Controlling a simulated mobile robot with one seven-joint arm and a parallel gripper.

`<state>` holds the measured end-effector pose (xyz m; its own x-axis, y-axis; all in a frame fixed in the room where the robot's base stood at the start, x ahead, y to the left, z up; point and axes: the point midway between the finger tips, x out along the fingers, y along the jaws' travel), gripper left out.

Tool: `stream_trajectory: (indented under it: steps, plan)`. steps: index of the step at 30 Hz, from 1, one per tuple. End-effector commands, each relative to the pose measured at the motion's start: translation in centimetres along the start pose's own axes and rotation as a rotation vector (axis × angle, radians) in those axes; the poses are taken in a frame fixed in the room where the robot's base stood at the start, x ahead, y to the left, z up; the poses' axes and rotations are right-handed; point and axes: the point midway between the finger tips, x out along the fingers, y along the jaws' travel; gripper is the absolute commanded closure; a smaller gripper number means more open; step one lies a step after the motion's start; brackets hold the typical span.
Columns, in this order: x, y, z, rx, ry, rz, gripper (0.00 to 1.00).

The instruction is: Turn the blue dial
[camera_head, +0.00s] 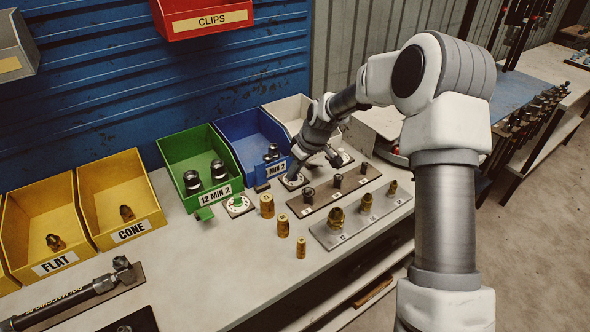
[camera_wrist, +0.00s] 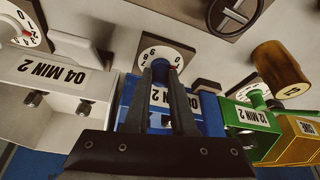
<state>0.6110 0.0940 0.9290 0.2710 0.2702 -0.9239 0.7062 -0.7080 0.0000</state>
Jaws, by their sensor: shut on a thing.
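The blue dial (camera_wrist: 160,66) shows in the wrist view on a white numbered plate (camera_wrist: 172,52), in front of the blue bin. My gripper (camera_wrist: 164,72) is shut on the blue dial, with one finger on each side of it. In the head view my gripper (camera_head: 296,168) reaches down to the dial's plate (camera_head: 291,183) from above. The dial itself is mostly hidden there by the gripper, and its pointer setting cannot be read.
The blue bin (camera_head: 247,137) stands behind the dial, between the green bin (camera_head: 196,150) and a white bin (camera_head: 286,110). A green dial (camera_head: 238,203) is at the left. Brass cylinders (camera_head: 267,206) and fitting trays (camera_head: 335,193) stand close in front and to the right.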

Motion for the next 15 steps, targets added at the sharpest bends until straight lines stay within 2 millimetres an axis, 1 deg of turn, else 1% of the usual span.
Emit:
stream_trajectory:
  steps: [8,15]
  plan:
    - [0.13,-0.11,0.02,0.068,-0.001,0.03,1.0]
    - [0.15,-0.22,0.0,0.213,0.0,0.092,1.0]
